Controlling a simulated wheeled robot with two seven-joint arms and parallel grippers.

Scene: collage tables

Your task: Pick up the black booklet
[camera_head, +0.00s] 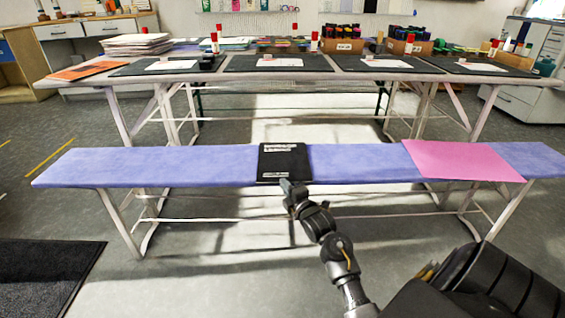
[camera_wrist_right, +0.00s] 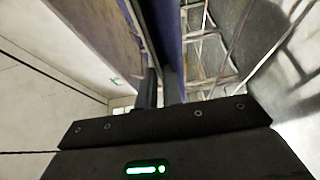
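The black booklet (camera_head: 283,163) lies flat on the purple bench (camera_head: 190,166), near its middle, with small white labels on its cover. Its front edge is at the bench's front edge. My right gripper (camera_head: 288,188) is at this front edge, at the booklet's near side. In the right wrist view the two dark fingers (camera_wrist_right: 159,92) stand close together beside the bench's purple edge (camera_wrist_right: 168,40). Whether they grip the booklet is not clear. My left gripper is not in view.
A pink sheet (camera_head: 463,160) lies on the bench's right part. Behind stands a long table (camera_head: 222,77) with dark mats, paper stacks (camera_head: 138,44), marker boxes and glue sticks. The bench top left of the booklet is bare. A dark floor mat (camera_head: 45,275) lies at lower left.

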